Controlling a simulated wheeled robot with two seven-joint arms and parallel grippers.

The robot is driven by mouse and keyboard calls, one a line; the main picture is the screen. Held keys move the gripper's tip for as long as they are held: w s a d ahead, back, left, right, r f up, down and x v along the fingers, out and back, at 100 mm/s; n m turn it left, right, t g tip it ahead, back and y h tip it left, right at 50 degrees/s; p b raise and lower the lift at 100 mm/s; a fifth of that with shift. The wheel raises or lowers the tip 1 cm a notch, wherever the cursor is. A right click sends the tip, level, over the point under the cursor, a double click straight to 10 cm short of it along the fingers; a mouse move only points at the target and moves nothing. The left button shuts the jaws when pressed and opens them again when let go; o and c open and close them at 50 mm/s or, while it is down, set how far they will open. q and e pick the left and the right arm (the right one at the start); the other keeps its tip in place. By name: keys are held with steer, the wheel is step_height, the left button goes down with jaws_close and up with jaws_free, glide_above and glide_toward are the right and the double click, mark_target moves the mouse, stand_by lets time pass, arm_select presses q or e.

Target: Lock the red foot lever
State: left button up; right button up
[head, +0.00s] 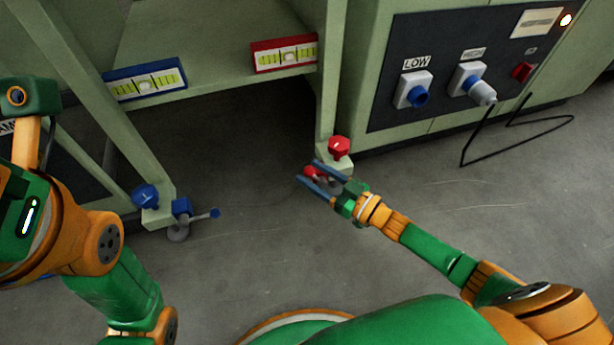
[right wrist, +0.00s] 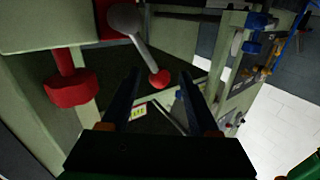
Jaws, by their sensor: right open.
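The red foot lever shows in the right wrist view as a grey arm (right wrist: 137,40) with a red ball end (right wrist: 160,79). In the head view its red ball (head: 311,172) sits low by the right front leg. My right gripper (head: 309,170) is open, with its two fingers on either side of the ball in that view. In the right wrist view the ball lies beyond the open fingers (right wrist: 157,80), between them in the picture; I cannot tell whether they touch it. The gripper partly hides the lever's base. No fingers of my left gripper show.
A red knob (head: 339,147) stands on the leg just above the lever. The left leg has a blue knob (head: 146,196) and a blue foot lever (head: 214,213) sticking out to the right. A black cable (head: 520,150) lies at right. The front floor is open.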

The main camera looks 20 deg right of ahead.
steer(key=shift+x, duration=0.85)
jaws_close()
steer(key=shift+d, duration=0.1)
stand_by(0.6)
